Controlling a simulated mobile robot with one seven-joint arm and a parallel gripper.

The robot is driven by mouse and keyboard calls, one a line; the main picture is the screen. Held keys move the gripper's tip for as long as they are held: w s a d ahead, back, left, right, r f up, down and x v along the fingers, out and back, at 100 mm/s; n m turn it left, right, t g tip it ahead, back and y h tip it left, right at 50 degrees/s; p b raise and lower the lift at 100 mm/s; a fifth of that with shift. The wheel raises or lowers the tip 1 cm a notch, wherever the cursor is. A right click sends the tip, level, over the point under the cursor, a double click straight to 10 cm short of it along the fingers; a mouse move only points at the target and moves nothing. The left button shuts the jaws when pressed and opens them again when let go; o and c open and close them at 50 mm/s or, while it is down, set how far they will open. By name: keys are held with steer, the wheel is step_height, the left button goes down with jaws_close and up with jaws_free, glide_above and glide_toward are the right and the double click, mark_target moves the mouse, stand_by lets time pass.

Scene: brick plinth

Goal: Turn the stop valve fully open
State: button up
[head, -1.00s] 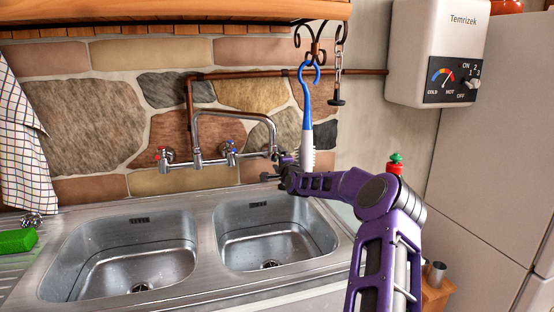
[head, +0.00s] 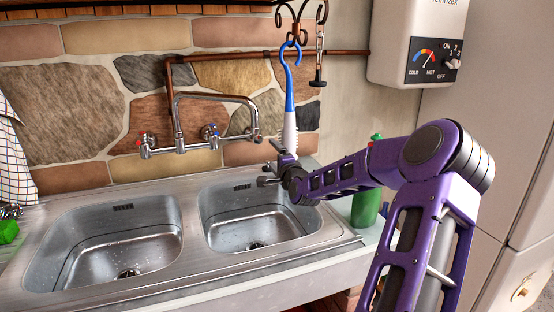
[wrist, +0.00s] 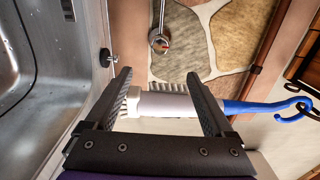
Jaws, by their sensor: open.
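I cannot make out a separate stop valve in either view. A wall tap (head: 215,98) over the sink has a red-marked handle (head: 143,141) at left and a blue-marked handle (head: 210,133) at right. My gripper (head: 268,174) is over the right basin's back right edge, below and to the right of the tap. In the wrist view my gripper (wrist: 158,78) has its fingers spread wide. A white brush with a blue hooked handle (head: 290,110) hangs by the wall. In the wrist view the brush (wrist: 165,102) shows across the jaws; I cannot tell its depth.
A copper pipe (head: 340,52) runs along the stone wall to a white water heater (head: 415,35) with a dial. A chain with a black plug (head: 319,75) hangs beside the brush. A green bottle (head: 366,205) stands behind my forearm. Both basins look empty.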

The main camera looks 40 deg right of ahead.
steer(key=shift+v, duration=1.45)
